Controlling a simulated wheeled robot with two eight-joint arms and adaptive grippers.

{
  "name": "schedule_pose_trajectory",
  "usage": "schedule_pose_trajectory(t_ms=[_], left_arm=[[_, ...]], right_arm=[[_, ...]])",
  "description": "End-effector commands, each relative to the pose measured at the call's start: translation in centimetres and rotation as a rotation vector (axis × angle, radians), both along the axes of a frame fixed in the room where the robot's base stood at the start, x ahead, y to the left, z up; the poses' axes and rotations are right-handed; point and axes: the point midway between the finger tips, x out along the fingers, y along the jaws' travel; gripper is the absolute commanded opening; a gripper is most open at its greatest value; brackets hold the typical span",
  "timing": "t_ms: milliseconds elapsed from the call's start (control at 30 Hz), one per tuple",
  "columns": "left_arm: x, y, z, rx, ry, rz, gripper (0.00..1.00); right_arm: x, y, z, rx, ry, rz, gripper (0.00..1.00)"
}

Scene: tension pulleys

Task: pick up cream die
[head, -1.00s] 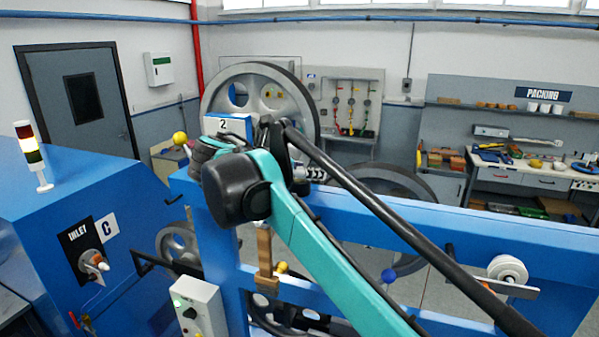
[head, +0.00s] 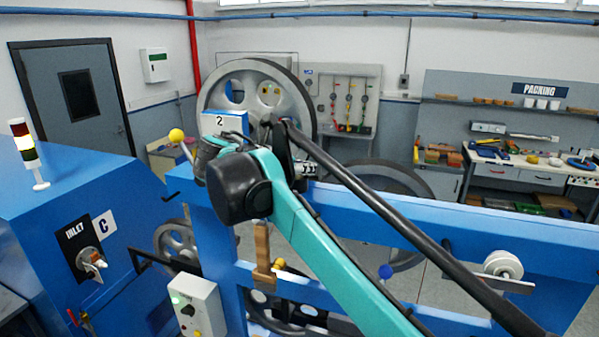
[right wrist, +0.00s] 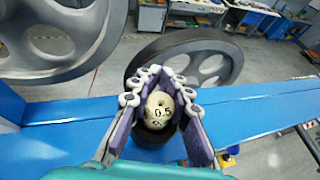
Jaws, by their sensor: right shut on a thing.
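The cream die (right wrist: 159,106), a round piece marked 0.5, sits between the fingers of my right gripper (right wrist: 160,90) in the right wrist view. The gripper is shut on it. A dark round part lies just under the die, above the blue beam (right wrist: 70,138); I cannot tell whether they touch. In the head view my right gripper (head: 305,169) is at the far end of the teal arm, over the blue frame, mostly behind the wrist. The die is hidden there. My left gripper is not in view.
Large grey wheels (head: 257,95) stand behind the blue frame (head: 420,220). A box labelled 2 (head: 226,123) and a yellow knob (head: 176,135) are close to my wrist. A white pulley (head: 503,265) is on the right. The packing bench (head: 520,170) is far back.

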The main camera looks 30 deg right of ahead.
Motion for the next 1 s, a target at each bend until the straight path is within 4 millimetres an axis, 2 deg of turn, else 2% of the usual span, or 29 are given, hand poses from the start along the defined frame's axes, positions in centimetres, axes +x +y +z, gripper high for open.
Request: schedule_pose_trajectory(t_ms=[267,467,800,1000], left_arm=[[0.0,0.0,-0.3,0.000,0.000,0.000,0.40],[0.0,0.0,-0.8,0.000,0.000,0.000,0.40],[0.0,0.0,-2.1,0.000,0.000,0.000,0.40],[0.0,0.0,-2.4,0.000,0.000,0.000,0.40]], right_arm=[[0.0,0.0,1.1,0.001,0.000,0.000,0.00],[0.0,0.0,4.1,0.001,0.000,0.000,0.00],[-7.4,-2.9,8.6,0.001,0.000,-0.001,0.00],[-10.0,-3.9,10.4,0.001,0.000,0.000,0.00]])
